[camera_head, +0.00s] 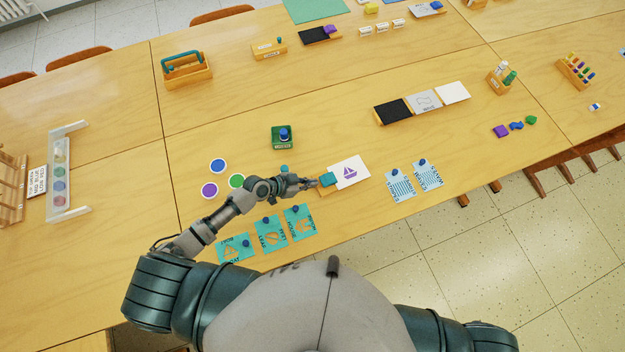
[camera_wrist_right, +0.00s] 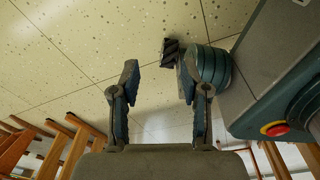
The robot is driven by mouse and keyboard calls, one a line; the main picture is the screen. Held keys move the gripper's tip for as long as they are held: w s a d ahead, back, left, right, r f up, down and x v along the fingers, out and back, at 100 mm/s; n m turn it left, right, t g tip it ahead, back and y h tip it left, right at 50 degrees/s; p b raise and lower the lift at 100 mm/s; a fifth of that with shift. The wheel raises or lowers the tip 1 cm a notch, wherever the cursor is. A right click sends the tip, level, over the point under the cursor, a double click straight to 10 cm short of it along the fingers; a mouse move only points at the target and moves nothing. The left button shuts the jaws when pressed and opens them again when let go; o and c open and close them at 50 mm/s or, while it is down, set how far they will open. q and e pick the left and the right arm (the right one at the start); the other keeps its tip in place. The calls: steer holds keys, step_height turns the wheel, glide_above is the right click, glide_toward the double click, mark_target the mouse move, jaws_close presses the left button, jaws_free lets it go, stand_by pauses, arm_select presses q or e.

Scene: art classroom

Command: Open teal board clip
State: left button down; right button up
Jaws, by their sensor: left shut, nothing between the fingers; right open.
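The teal board clip (camera_head: 327,179) sits at the left end of a small wooden board that holds a white sheet with a purple sailboat (camera_head: 350,173). My left gripper (camera_head: 312,183) is shut and empty, its fingertips right beside the clip's left side. I cannot tell whether they touch it. The clip looks closed over the sheet's edge, though it is small in the head view. My right gripper (camera_wrist_right: 160,85) is open and empty in the right wrist view, with the tiled floor behind it. It is not seen in the head view.
Teal cards (camera_head: 271,233) lie near the table's front edge, left of the board. Blue-patterned cards (camera_head: 400,185) lie to its right. Coloured discs (camera_head: 217,166) and a green box with a blue knob (camera_head: 283,137) lie behind my left arm. Bare wood lies behind the board.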

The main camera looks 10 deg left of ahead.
arm_select(q)
steer(key=shift+a, duration=0.15)
steer(key=shift+f, duration=0.15)
steer(key=shift+d+f+b, duration=0.15)
steer(key=shift+d+b, duration=0.2)
steer(key=shift+b, duration=0.05)
steer(key=shift+d, duration=0.1)
steer(key=shift+r, duration=0.25)
steer(key=shift+a+r+p, duration=0.25)
steer(key=shift+r+p, duration=0.3)
steer(key=shift+p, duration=0.05)
steer(key=shift+d, duration=0.15)
arm_select(e)
steer(key=shift+a+r, duration=0.2)
steer(key=shift+a, duration=0.7)
